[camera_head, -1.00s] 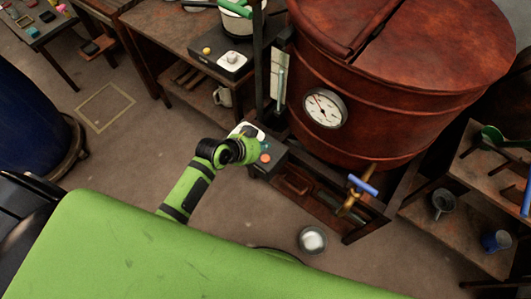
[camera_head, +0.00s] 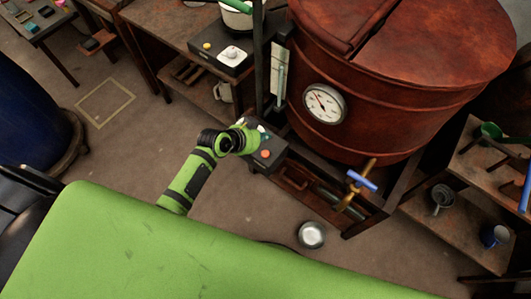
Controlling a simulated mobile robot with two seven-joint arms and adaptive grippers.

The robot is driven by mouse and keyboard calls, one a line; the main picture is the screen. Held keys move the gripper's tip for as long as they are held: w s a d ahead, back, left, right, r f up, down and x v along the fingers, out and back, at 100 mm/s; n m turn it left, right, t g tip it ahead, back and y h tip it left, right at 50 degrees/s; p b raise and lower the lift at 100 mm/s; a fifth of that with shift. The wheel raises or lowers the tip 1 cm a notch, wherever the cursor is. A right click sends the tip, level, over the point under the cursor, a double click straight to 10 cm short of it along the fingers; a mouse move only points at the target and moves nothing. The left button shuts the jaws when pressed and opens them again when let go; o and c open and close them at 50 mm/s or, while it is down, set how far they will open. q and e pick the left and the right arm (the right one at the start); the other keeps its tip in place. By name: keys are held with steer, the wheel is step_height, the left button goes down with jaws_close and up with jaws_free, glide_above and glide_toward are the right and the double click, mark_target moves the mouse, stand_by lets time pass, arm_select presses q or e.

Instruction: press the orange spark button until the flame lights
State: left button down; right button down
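The orange spark button (camera_head: 265,154) sits on a small dark control box (camera_head: 270,160) at the foot of the big red-brown vat (camera_head: 400,85). My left arm comes in from below, and its wrist end covers the box's left part. My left gripper (camera_head: 258,135) is at the box's upper side, close to the button; I cannot tell whether it touches anything. Its fingers are mostly hidden by the wrist and too small to read. The orange button is uncovered. No flame shows under the vat. My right gripper is out of view.
A round dial (camera_head: 324,104) is on the vat's front. A tap with a blue handle (camera_head: 361,181) juts out below it. A metal bowl (camera_head: 312,235) is on the floor. A shelf (camera_head: 455,225) stands at right, a bench (camera_head: 165,30) at upper left. Floor at left is open.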

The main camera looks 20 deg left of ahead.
mark_target(264, 154)
arm_select(q)
step_height(264, 154, down, 7)
steer(key=b, duration=0.6)
steer(key=shift+f, duration=0.15)
steer(key=shift+f+b, duration=0.35)
steer(key=shift+b, duration=0.1)
stand_by(0.6)
steer(key=shift+f, duration=0.4)
steer(key=shift+f+b, duration=0.45)
steer(key=shift+b, duration=0.15)
stand_by(0.6)
steer(key=shift+r+p, duration=0.85)
steer(key=shift+p, duration=0.05)
